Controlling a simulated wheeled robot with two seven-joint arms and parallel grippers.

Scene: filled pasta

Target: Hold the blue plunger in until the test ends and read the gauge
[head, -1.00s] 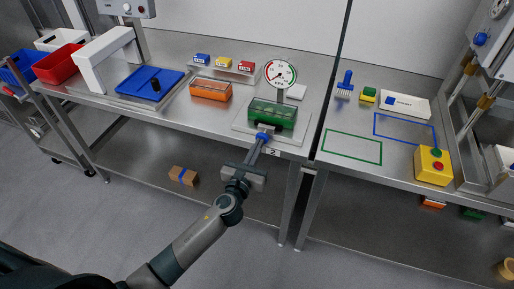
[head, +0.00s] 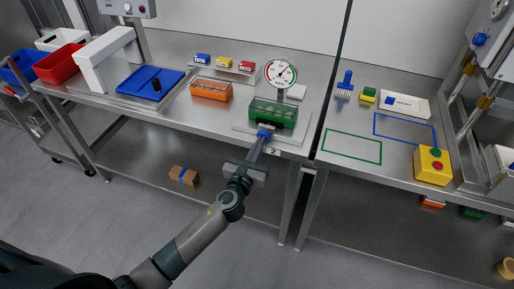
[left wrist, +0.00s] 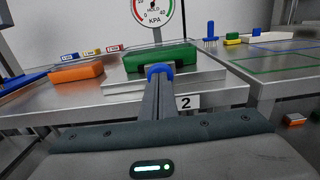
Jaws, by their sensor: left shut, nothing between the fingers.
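The blue plunger (head: 264,132) is at the front of a test stand (head: 243,126) on the left bench; it also shows in the left wrist view (left wrist: 160,70). My left gripper (head: 261,140) is shut and empty, its fingertips against or right at the plunger. I cannot tell how far in the plunger is. A green pack (head: 273,113) lies on the stand behind the plunger. The round gauge (head: 280,73) stands behind the pack. My right gripper is out of view.
An orange pack (head: 210,89) and small coloured label blocks (head: 224,62) are left of the stand. On the right bench are a blue brush (head: 345,82), a green-marked rectangle (head: 352,158) and a yellow button box (head: 432,174).

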